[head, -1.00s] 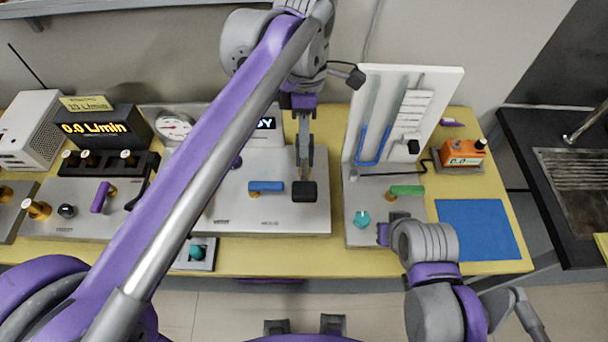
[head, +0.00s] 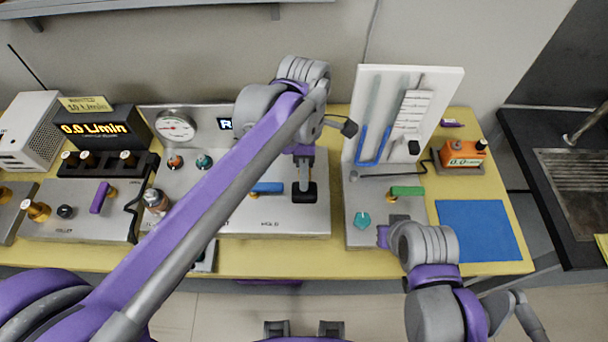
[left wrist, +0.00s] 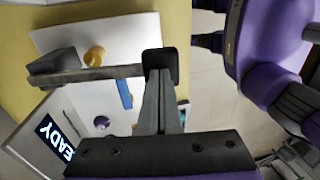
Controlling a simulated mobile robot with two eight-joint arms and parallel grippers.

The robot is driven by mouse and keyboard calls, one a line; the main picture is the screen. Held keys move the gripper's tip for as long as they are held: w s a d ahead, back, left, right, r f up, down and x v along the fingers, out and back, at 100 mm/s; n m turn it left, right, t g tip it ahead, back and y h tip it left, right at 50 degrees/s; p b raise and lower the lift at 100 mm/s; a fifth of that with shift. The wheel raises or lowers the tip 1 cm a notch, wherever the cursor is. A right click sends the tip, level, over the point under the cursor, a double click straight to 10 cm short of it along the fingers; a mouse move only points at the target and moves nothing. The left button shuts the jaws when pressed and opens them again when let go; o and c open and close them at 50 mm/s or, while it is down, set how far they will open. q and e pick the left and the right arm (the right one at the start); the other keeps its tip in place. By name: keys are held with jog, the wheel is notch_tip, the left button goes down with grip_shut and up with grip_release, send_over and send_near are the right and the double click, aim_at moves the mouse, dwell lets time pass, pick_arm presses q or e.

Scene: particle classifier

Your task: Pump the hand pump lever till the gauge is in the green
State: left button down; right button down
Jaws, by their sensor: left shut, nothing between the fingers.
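The pump lever's black handle (head: 304,192) is at the front right of a grey panel in the head view. In the left wrist view the lever arm (left wrist: 98,74) runs from a dark block to the black handle (left wrist: 160,66). My left gripper (head: 304,180) is above the handle. In the left wrist view its fingers (left wrist: 163,84) are shut, with nothing between them, and their tips meet the handle; firm contact is unclear. The round gauge (head: 175,126) has a red needle; its zones are too small to read. My right gripper (head: 384,236) is by the right panel, its fingers unclear.
A blue handle (head: 267,188) lies left of the lever. A white tube board (head: 440,100) stands at right, with a green handle (head: 406,191) and teal knob (head: 362,220) before it. A blue mat (head: 478,228) is clear. My left forearm crosses the panel.

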pick_arm(q)
jog(key=shift+f, duration=0.15)
